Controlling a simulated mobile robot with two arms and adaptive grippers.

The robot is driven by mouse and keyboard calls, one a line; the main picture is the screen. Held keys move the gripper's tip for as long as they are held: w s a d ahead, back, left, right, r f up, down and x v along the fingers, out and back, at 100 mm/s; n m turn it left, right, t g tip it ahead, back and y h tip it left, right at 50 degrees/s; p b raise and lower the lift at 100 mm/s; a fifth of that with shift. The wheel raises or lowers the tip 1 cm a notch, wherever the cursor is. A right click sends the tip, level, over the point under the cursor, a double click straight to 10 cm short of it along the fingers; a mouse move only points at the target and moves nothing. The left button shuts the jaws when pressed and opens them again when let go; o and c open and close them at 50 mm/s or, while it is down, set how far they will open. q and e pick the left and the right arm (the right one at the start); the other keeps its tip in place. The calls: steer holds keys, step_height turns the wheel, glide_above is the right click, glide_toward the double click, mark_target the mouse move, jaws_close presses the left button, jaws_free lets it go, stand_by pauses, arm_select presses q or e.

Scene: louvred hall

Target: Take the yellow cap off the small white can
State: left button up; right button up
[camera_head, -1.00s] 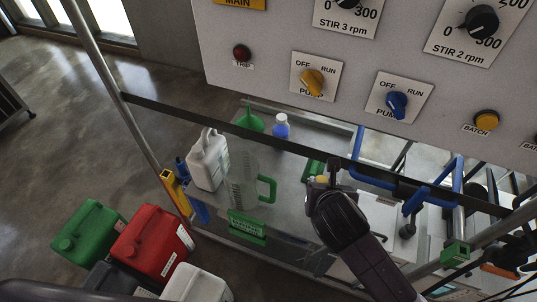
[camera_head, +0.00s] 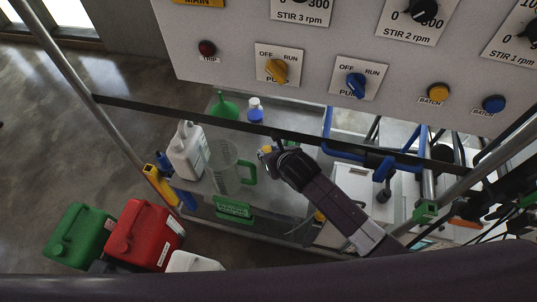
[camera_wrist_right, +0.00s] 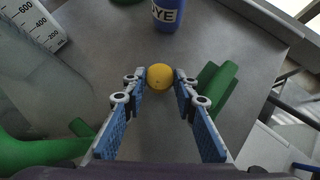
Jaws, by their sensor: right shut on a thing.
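My right gripper (camera_head: 267,151) is shut on a small round yellow cap (camera_head: 267,149), held above the bench near the blue bottle. The right wrist view shows the cap (camera_wrist_right: 160,77) between the two blue-padded fingertips (camera_wrist_right: 160,80), with grey bench top around it and no can visible directly beneath. I cannot make out the small white can; my arm may hide it. A small yellow spot beside my forearm is too small to identify. My left gripper is not in view.
A clear measuring jug with a green handle (camera_head: 248,172), a white jerrycan (camera_head: 187,150), a green funnel (camera_head: 224,108) and a blue bottle (camera_head: 255,114) stand on the bench (camera_head: 272,212). A dark rail crosses above it. A green object (camera_wrist_right: 219,88) lies right of the cap.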

step_height(320, 180, down, 3)
steer(key=shift+r, duration=0.2)
steer(key=o, duration=0.5)
steer(key=shift+f, duration=0.1)
steer(key=v, duration=1.2)
